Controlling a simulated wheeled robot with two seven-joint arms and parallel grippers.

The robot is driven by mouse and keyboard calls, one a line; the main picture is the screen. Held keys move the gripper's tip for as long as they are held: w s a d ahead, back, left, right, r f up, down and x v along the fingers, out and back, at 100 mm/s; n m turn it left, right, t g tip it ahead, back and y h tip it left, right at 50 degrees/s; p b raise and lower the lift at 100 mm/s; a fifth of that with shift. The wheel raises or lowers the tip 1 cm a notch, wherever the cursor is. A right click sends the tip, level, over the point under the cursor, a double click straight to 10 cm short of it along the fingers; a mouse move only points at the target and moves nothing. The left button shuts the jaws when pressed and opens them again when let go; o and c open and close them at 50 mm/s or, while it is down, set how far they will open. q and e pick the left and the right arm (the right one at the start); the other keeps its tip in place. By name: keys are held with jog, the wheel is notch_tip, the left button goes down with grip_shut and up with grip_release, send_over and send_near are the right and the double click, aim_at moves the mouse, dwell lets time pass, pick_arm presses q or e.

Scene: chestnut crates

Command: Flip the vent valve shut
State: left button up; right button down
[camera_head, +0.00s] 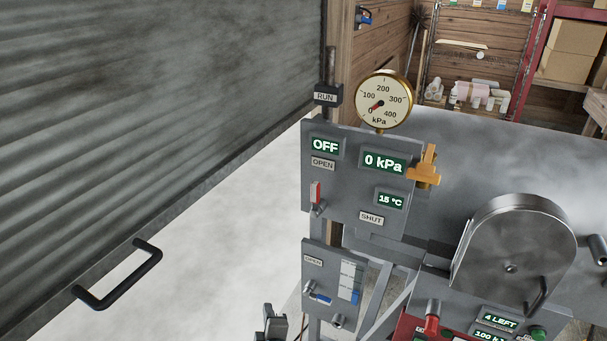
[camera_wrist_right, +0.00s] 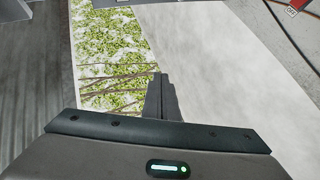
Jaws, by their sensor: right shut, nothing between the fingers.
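A grey control panel (camera_head: 345,190) carries a red-handled lever (camera_head: 316,195) under an OPEN label (camera_head: 323,164), and a SHUT label (camera_head: 371,218) sits lower right. A yellow-orange valve handle (camera_head: 427,165) stands upright at its right edge. A lower panel (camera_head: 328,255) has a second OPEN label and a blue-handled lever (camera_head: 318,298). No label in view names the vent valve, so I cannot tell which handle it is. My right gripper (camera_head: 272,322) is below and left of the lower panel, apart from it. In the wrist view its fingers (camera_wrist_right: 160,95) are shut and empty. My left gripper is out of view.
A round gauge (camera_head: 383,99) above the panel points near 0, and the displays read OFF, 0 kPa and 15 °C. A metal drum housing (camera_head: 515,250) stands at the right. A ribbed shutter with a black handle (camera_head: 118,275) fills the left.

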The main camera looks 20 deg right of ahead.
pick_arm(q)
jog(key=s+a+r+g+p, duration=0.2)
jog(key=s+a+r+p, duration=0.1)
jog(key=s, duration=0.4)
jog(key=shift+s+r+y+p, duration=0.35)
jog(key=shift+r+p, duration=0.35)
jog(key=shift+p, duration=0.25)
pick_arm(e)
jog(key=d+r+t+h, duration=0.1)
jog(key=d+r+h, duration=0.2)
jog(key=r, duration=1.2)
jog(key=w+d+r+t+h, duration=0.1)
jog(key=d+r+h, duration=0.2)
jog(key=r, duration=1.2)
jog(key=shift+w+r+m+h, duration=0.15)
jog(key=shift+w+m+h, duration=0.15)
jog(key=shift+m, duration=0.1)
